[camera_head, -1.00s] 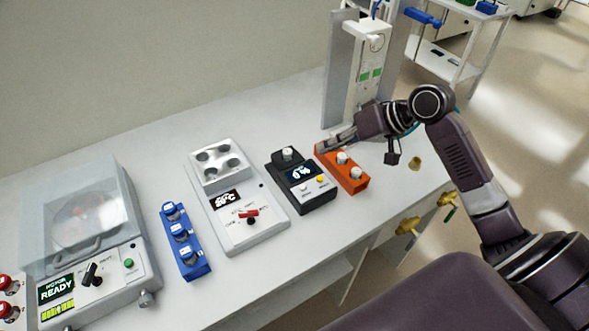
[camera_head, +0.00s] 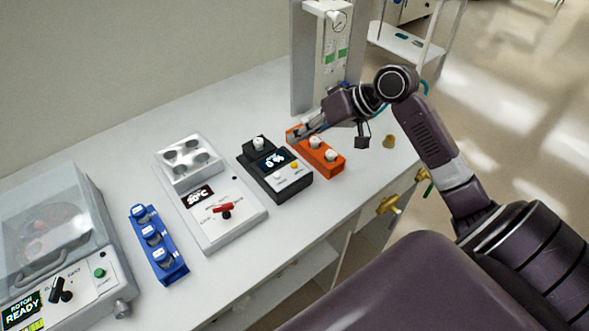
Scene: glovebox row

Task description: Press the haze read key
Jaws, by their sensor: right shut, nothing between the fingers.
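The black meter (camera_head: 275,171) stands on the white bench in the middle of the view. Its dark display (camera_head: 271,160) shows a percent reading that looks like 0%. A white-capped vial (camera_head: 259,143) sits in its top at the back. On its front panel are a yellow key (camera_head: 294,165) and a pale key (camera_head: 280,177); their labels are too small to read. My right gripper (camera_head: 297,135) is shut and empty, over the back end of the orange rack, to the right of the meter and apart from its keys. My left gripper is out of view.
The orange rack (camera_head: 333,171) holds white-capped vials, two clearly visible. Left of the meter are a white heater block (camera_head: 235,229), a blue rack (camera_head: 167,266) and a lidded rotor machine (camera_head: 101,267). A tall grey stand (camera_head: 305,60) rises behind my right gripper.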

